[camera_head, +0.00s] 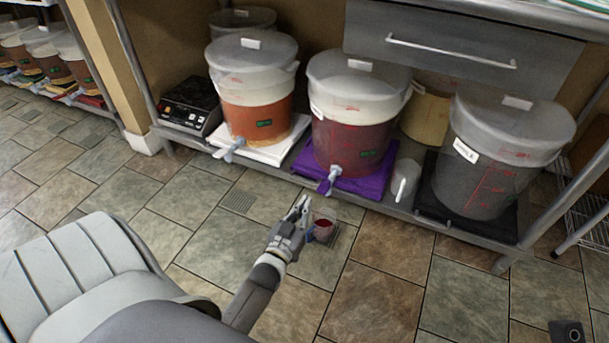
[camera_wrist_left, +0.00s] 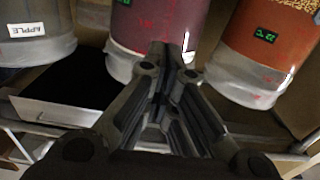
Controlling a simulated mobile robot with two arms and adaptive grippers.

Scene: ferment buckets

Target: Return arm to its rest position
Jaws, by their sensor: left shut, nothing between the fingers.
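My left arm reaches in from the bottom of the head view. Its grey left gripper (camera_head: 303,205) is shut with nothing between the fingers. It is in front of the low shelf, below the purple-red bucket's spigot. A small clear cup with red liquid (camera_head: 323,229) is just right of the gripper, over a floor drain; I cannot tell what it rests on. In the left wrist view the gripper's fingers (camera_wrist_left: 170,75) are close together in front of the purple-red bucket (camera_wrist_left: 150,25). My right gripper is not in view.
An orange bucket (camera_head: 255,115), the purple-red bucket (camera_head: 350,145) and a greyish bucket (camera_head: 495,170) stand on the low metal shelf. A white pitcher (camera_head: 404,185) and a black scale (camera_head: 190,103) stand there too. The tiled floor (camera_head: 375,285) in front is open.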

